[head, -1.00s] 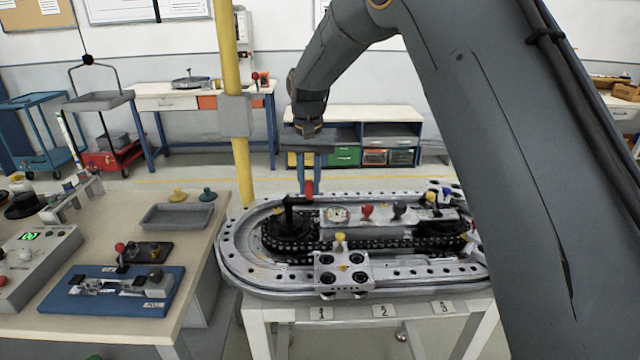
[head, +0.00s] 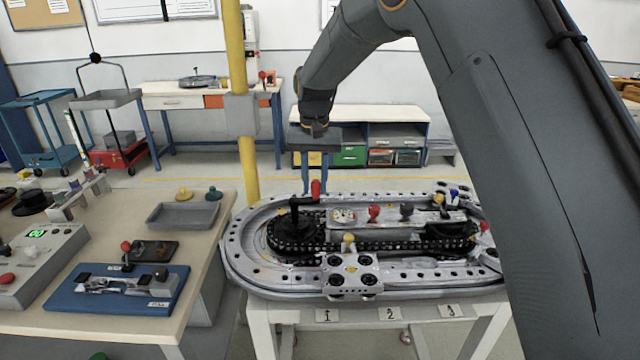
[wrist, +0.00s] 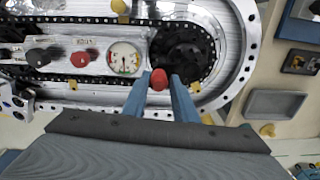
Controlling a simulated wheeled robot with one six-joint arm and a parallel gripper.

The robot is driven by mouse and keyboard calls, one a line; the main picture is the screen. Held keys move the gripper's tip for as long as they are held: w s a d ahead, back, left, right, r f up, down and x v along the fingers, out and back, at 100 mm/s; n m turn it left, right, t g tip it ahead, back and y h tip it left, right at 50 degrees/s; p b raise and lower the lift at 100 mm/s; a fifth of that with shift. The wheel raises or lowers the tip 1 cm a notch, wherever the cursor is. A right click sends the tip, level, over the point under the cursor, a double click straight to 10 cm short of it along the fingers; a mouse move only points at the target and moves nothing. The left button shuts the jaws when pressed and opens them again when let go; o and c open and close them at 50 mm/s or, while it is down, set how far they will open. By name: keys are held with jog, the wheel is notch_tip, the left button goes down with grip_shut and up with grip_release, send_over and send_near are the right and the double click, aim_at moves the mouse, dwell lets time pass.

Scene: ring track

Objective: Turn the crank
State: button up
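The crank is a black arm with a red upright handle (head: 316,188) on the left end of the oval track (head: 245,262). Its black hub (head: 293,222) sits inside the chain loop. My gripper (head: 315,176) points down at the handle, with its blue fingers just behind it in the head view. In the wrist view my gripper (wrist: 159,82) is open, its two blue fingers on either side of the red handle (wrist: 158,80). A narrow gap seems to show beside the handle; I cannot tell whether the fingertips touch it or how far down they reach.
A carriage (head: 350,272) with black wheels sits on the track's near side. A gauge (head: 343,216), a red knob (head: 374,213) and a black knob (head: 406,210) stand on the centre panel. A yellow post (head: 247,165) rises behind the track. A workbench (head: 120,325) is at left.

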jog(key=shift+o, duration=1.1)
jog(key=shift+a, duration=0.1)
jog(key=shift+r+b, duration=1.25)
jog(key=shift+r, duration=2.6)
